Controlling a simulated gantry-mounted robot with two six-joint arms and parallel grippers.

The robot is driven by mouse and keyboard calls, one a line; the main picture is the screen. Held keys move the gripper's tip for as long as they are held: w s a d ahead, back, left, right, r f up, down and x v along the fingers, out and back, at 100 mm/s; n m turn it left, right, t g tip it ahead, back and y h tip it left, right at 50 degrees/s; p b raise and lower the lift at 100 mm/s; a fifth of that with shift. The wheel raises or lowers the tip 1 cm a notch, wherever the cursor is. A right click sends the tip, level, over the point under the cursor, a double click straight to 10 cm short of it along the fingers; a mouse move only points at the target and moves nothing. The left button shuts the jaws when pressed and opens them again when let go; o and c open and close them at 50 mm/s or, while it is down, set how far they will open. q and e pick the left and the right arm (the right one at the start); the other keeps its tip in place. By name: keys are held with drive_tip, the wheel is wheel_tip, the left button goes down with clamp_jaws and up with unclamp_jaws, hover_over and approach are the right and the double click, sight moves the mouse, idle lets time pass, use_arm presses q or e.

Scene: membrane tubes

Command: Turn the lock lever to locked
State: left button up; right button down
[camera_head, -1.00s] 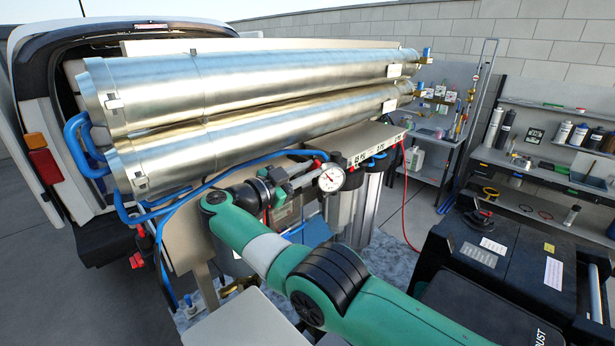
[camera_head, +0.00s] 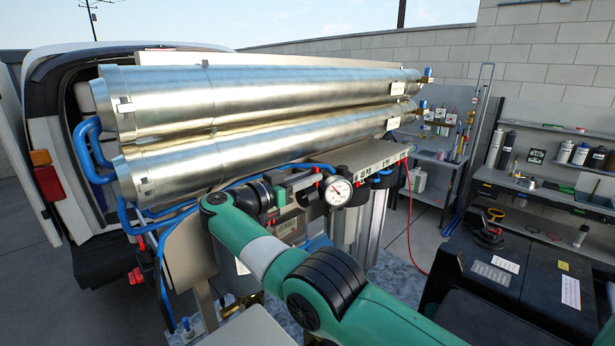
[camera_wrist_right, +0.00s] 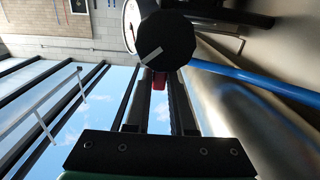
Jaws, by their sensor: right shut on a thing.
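My right gripper (camera_head: 310,184) reaches toward the white round pressure gauge (camera_head: 338,190) on the front of the unit, below the steel tubes. In the right wrist view its two dark fingers (camera_wrist_right: 160,105) run up to a small red piece (camera_wrist_right: 159,81), which looks like the lock lever, and are shut on it. Just beyond stands a dark round knob (camera_wrist_right: 166,40) with a white line. Part of the gauge's rim (camera_wrist_right: 129,25) shows behind the knob. Fingers and knob partly hide the red piece, so its lever position cannot be read. My left gripper is not in view.
Two long steel membrane tubes (camera_head: 270,92) lie above the work area. Blue hoses (camera_head: 165,250) run at their left end and along the front. Filter housings (camera_head: 372,225) stand right of the gauge. A black case (camera_head: 515,265) and shelves stand farther right.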

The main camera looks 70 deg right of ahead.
idle(0.3)
drive_tip(key=c, duration=0.8)
unclamp_jaws()
drive_tip(key=shift+o, duration=0.2)
